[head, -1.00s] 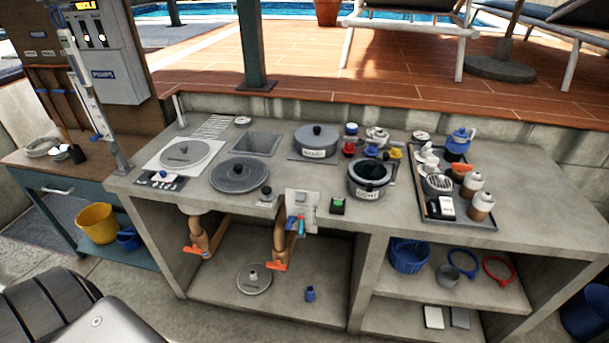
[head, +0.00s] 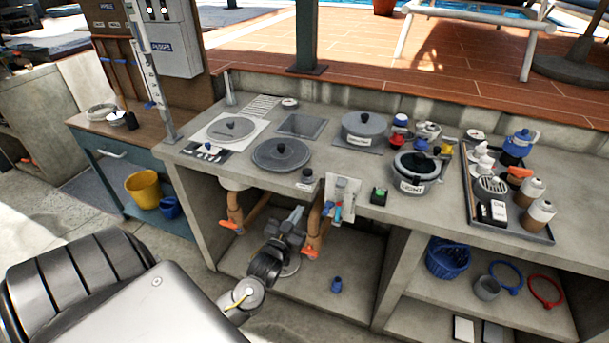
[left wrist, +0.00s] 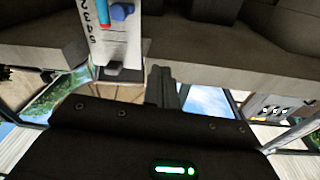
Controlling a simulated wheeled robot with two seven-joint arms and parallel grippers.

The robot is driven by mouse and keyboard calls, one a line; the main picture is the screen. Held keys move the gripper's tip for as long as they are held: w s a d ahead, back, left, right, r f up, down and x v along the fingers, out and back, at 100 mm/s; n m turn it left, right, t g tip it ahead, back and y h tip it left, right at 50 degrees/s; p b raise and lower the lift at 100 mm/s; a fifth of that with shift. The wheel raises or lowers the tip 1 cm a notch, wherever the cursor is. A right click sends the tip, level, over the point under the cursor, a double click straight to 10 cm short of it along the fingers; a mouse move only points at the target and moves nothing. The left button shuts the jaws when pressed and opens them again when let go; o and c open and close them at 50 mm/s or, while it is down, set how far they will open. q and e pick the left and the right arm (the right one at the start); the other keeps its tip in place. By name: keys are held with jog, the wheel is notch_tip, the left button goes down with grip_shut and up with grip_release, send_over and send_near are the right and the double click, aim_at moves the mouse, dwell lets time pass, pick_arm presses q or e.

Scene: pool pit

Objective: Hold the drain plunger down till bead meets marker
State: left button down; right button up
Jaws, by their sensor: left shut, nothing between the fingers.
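A white gauge panel (head: 343,198) hangs on the counter's front edge, with a clear tube, a blue piece and a red piece. In the left wrist view the panel (left wrist: 105,42) shows printed numbers, a teal and red strip and a blue knob (left wrist: 122,11). I cannot tell which piece is bead or marker. A small black-topped knob (head: 306,176), possibly the drain plunger, stands at the counter edge left of the panel. My left gripper (head: 296,214) is shut and empty below the counter edge, lower left of the panel; its fingers (left wrist: 161,84) show below the counter in the left wrist view.
Orange-handled pipes (head: 234,212) hang under the counter (head: 225,165) on both sides of my left gripper. Pots, a round lid (head: 281,154) and a tray (head: 510,228) crowd the top. A blue cup (head: 336,285) stands on the lower shelf.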

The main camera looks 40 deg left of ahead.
pick_arm(q)
notch_tip(320, 180, up, 10)
jog(key=s+n+t+y, duration=0.1)
jog(key=n+t, duration=0.1)
jog(key=shift+s+a+f+y, duration=0.15)
jog(key=shift+s+a+y, duration=0.1)
jog(key=shift+y, duration=0.15)
notch_tip(320, 180, up, 3)
jog(key=p, duration=0.3)
send_over(307, 174)
jog(key=s, duration=0.2)
jog(key=shift+w+d, duration=0.1)
jog(key=f, duration=0.2)
jog(key=shift+w+f, duration=0.3)
jog(key=shift+w, duration=0.05)
jog(key=shift+f, duration=0.6)
jog(key=shift+f, duration=0.1)
